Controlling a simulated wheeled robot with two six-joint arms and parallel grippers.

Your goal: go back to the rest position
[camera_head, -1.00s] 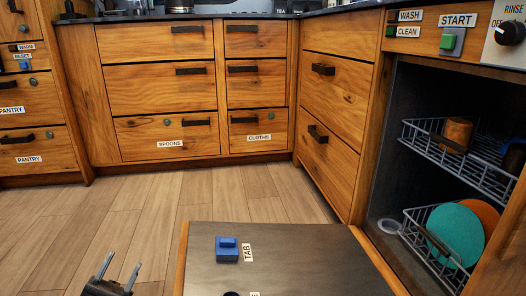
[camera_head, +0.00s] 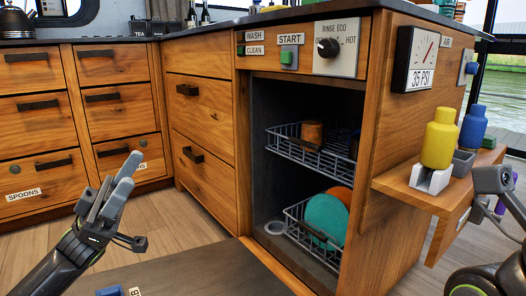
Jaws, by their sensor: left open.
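My left gripper (camera_head: 130,171) is raised at the lower left of the head view, its jaws open with nothing seen between them. It shows in front of the drawers and above the lowered dishwasher door (camera_head: 195,275). Parts of my right arm (camera_head: 492,180) show at the right edge, in front of the side shelf area. The right gripper's fingers do not show.
The open dishwasher holds an upper rack (camera_head: 290,146) with an orange-brown cup (camera_head: 313,133) and a lower rack (camera_head: 300,232) with a teal plate (camera_head: 325,219) and an orange plate. A wooden side shelf (camera_head: 415,193) holds a yellow bottle (camera_head: 439,140) and a blue bottle (camera_head: 473,128).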

